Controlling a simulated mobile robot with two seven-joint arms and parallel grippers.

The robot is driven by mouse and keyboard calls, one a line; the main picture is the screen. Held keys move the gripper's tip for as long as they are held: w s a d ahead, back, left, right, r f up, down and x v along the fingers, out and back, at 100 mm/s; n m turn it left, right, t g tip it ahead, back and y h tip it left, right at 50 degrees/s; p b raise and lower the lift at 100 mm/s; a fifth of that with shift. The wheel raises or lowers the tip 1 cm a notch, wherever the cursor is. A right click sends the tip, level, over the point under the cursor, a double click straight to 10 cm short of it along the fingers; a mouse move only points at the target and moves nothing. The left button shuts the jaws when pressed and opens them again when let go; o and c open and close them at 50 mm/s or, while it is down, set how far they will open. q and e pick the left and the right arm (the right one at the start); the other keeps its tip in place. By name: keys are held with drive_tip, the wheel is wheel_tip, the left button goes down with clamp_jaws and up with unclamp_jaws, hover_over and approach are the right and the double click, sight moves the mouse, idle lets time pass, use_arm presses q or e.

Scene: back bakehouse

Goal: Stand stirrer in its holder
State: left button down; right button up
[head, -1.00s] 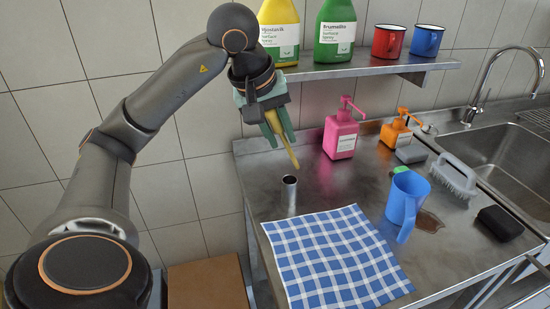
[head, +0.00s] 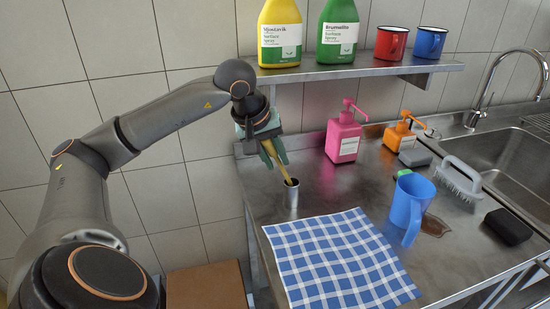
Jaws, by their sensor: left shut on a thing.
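The stirrer (head: 277,160) is a thin yellow-tan stick. My left gripper (head: 272,151) is shut on its upper part and holds it tilted, with its lower end down and to the right. The holder (head: 292,198) is a small upright metal cylinder on the steel counter, behind the checked cloth. The stirrer's lower end is at the holder's mouth; I cannot tell how far inside it reaches. My right gripper is not in view.
A blue checked cloth (head: 335,262) lies in front of the holder. A pink pump bottle (head: 343,137), an orange pump bottle (head: 399,135), a blue jug (head: 408,207) and a brush (head: 459,178) stand to the right. A shelf (head: 380,67) with bottles and mugs hangs above.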

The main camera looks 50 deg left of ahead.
use_arm(q)
drive_tip(key=shift+f, duration=0.1)
drive_tip(key=shift+f+b, duration=0.5)
drive_tip(key=c, duration=0.6)
unclamp_jaws()
drive_tip(key=shift+c, duration=0.2)
drive_tip(key=shift+r, duration=0.3)
drive_tip(key=p+v, duration=0.3)
drive_tip(key=v, duration=0.9)
drive_tip(key=shift+r, duration=0.3)
